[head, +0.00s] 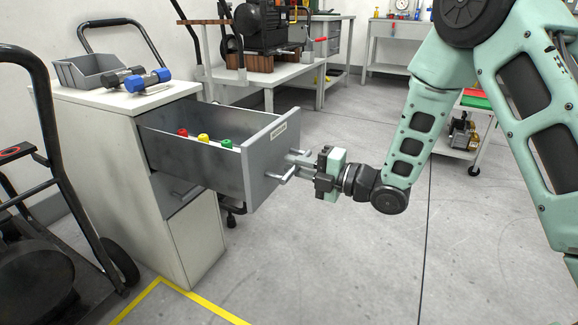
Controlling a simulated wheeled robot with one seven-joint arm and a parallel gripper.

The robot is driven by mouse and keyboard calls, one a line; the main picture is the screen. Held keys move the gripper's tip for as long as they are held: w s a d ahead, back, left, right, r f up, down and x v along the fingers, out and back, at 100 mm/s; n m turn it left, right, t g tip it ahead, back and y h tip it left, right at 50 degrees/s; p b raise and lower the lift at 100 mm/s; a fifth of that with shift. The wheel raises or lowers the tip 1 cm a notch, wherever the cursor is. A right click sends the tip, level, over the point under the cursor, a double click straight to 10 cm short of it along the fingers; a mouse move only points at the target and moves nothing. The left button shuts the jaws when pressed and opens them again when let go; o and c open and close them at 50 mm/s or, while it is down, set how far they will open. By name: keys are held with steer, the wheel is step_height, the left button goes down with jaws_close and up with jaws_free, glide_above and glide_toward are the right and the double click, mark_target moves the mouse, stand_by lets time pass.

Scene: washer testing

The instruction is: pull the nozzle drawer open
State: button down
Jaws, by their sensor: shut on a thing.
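The grey nozzle drawer (250,168) is the upper drawer of a white cabinet (108,170). It stands pulled well out to the right, with its inside showing. Inside are nozzles with a red (182,132), a yellow (203,137) and a green (226,143) top. A label (279,130) too small to read is on the drawer front. My gripper (296,165) reaches in from the right and is shut on the bar handle (283,178) on the drawer front. The fingers hide part of the handle.
A grey bin (85,72) and two blue-and-black fittings (148,80) are on the cabinet top. A lower drawer (190,215) is below. The floor right of the drawer is clear, and a workbench (260,75) stands behind.

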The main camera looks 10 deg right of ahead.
steer(key=shift+s+d, duration=0.2)
steer(key=shift+d, duration=0.05)
steer(key=c, duration=1.5)
jaws_free()
steer(key=p+v, duration=0.3)
steer(key=v, duration=1.4)
steer(key=shift+s+d, duration=0.15)
steer(key=shift+f, duration=0.1)
